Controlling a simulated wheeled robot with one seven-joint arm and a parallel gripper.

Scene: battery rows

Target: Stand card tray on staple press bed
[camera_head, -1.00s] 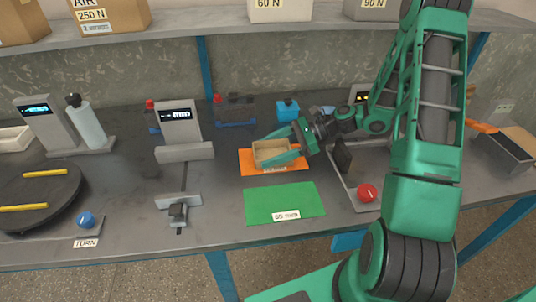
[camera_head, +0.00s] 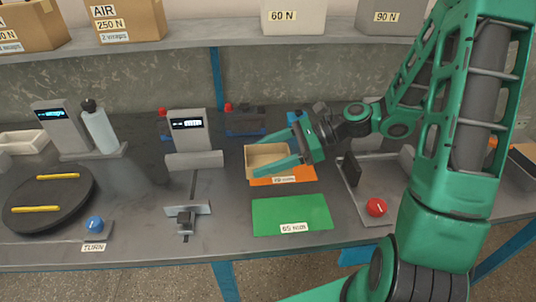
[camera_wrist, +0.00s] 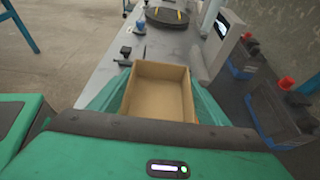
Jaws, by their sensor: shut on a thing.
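The card tray, a tan open-topped box (camera_head: 268,153), is between the two green fingers of my gripper (camera_head: 270,158). It is upright and empty, and appears to be just above the orange mat (camera_head: 300,174). In the wrist view the tray (camera_wrist: 158,98) fills the space between the fingers of my gripper (camera_wrist: 155,100), which is shut on its sides. No label in view names the staple press bed. A grey plate (camera_head: 368,208) with a red knob and upright black pad lies right of the mat, partly hidden by my arm.
A green mat (camera_head: 290,216) lies in front of the orange one. A grey display unit (camera_head: 190,130) and small grey fixture (camera_head: 186,210) stand left. A black turntable (camera_head: 48,198) holds yellow strips at far left. Batteries (camera_head: 245,121) stand at the back.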

